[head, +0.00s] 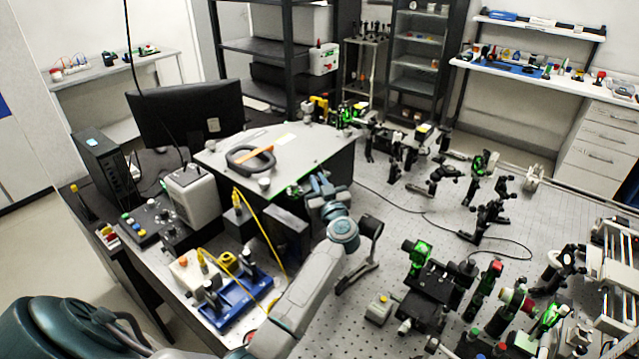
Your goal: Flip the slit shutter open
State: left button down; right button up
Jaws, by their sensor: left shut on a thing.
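The spectrometer is a dark box with a flat grey lid (225,152), left of the picture's middle. My left arm comes up from the bottom left. My left gripper (322,186) is at the near right side of this box, by its lower front corner. It is shut on a small part there, which looks to be the slit shutter. The gripper hides most of that part, so I cannot tell how it is turned. My right gripper does not show.
A black handle-like ring (250,158) lies on the lid. A dark upright plate (287,232) and a black post mount (362,250) stand close to my left arm. A blue tray (236,306) with a yellow cable is in front. Optics crowd the bench at right.

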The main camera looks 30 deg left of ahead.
pick_arm(q)
jog(key=shift+s+f+n+y+b, duration=0.3)
jog(key=shift+n+y+b, duration=0.2)
jog(key=shift+n+b, duration=0.4)
jog(key=shift+s+n+y+b, duration=0.2)
jog(key=shift+n+y+b, duration=0.25)
jog(key=shift+n, duration=0.25)
jog(key=shift+s+n+y+b, duration=0.15)
jog(key=shift+n+y+b, duration=0.25)
jog(key=shift+n, duration=0.3)
jog(key=c, duration=1.6)
grip_release()
jog(key=shift+o, duration=0.2)
jog(key=shift+d+r, duration=0.1)
